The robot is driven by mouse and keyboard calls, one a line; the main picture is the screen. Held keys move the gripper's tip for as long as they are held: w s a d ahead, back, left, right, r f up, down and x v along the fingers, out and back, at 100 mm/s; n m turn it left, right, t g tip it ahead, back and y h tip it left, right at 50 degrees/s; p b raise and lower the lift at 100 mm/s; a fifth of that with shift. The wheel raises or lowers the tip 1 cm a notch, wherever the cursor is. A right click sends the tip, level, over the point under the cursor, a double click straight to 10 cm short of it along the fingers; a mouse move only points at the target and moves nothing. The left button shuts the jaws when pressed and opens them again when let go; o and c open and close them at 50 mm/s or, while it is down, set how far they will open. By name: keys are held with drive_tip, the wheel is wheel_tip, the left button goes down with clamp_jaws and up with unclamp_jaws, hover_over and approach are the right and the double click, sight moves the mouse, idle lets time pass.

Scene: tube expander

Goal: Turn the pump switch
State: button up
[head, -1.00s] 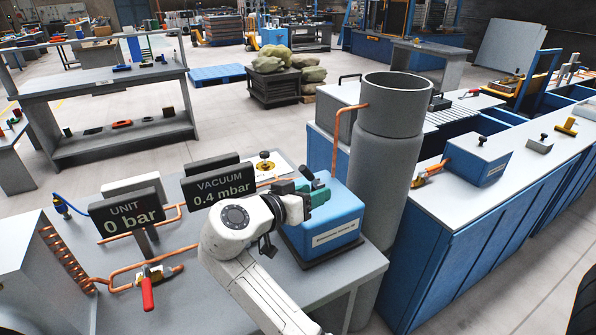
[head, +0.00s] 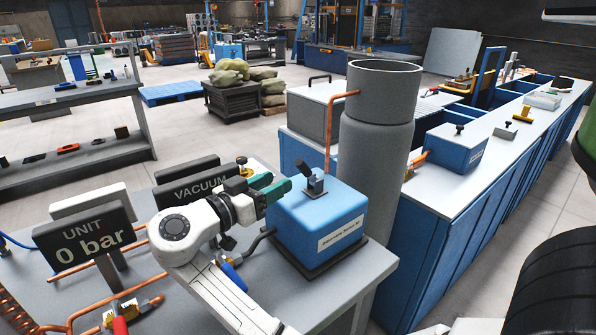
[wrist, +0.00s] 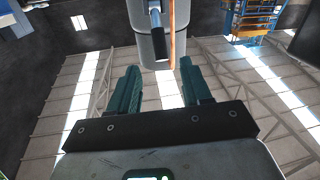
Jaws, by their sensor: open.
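The blue pump box (head: 318,226) stands on a dark base on the grey table, with a label on its front. Its switch (head: 315,180), a small grey bracket with a dark lever, sits upright on top. My gripper (head: 278,191) is at the upper left of the box, left of the switch and apart from it in the head view. In the wrist view its two green fingers (wrist: 158,92) are spread with nothing between them. A dark lever-like part (wrist: 156,32) shows ahead of them, in front of the grey cylinder.
A tall grey cylinder (head: 375,160) with a copper pipe (head: 329,130) stands behind the box. The unit gauge (head: 85,239) reads 0 bar; the vacuum gauge (head: 192,188) is partly hidden by my arm. A blue-sided bench (head: 455,225) runs along the right.

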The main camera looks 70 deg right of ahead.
sight(299, 169)
drive_tip(key=p+x, duration=0.2)
drive_tip(key=x, duration=0.7)
drive_tip(key=shift+s+d, duration=0.1)
drive_tip(key=shift+d, duration=0.3)
drive_tip(key=shift+c, duration=0.2)
clamp_jaws()
